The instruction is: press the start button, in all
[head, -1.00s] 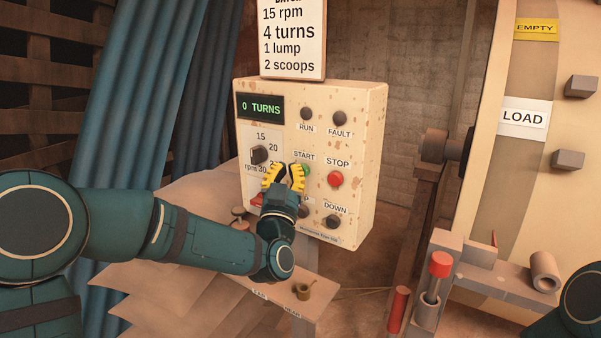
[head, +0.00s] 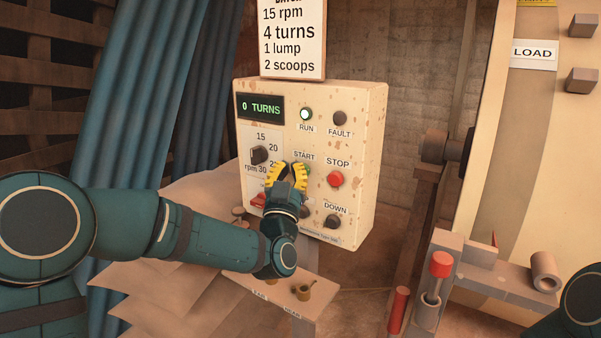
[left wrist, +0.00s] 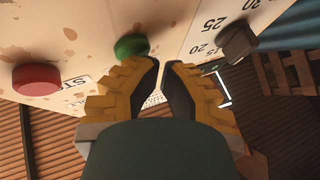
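The control box (head: 362,120) has a green start button (head: 306,169) under the START label, partly hidden by my left gripper. The RUN lamp (head: 306,114) glows white and the FAULT lamp (head: 339,118) is dark. The display (head: 261,107) reads 0 TURNS. My left gripper (head: 291,168) is at the panel, its yellow fingers a little apart with nothing between them. In the left wrist view, the green button (left wrist: 131,45) is just beyond one fingertip; I cannot tell whether they touch. My right gripper is not in view.
The red stop button (head: 335,179) is right of START, and the rpm knob (head: 259,155) left. The large drum (head: 545,130) with a LOAD label stands at right. A small bench (head: 275,310) and a grey ledge (head: 505,285) are below.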

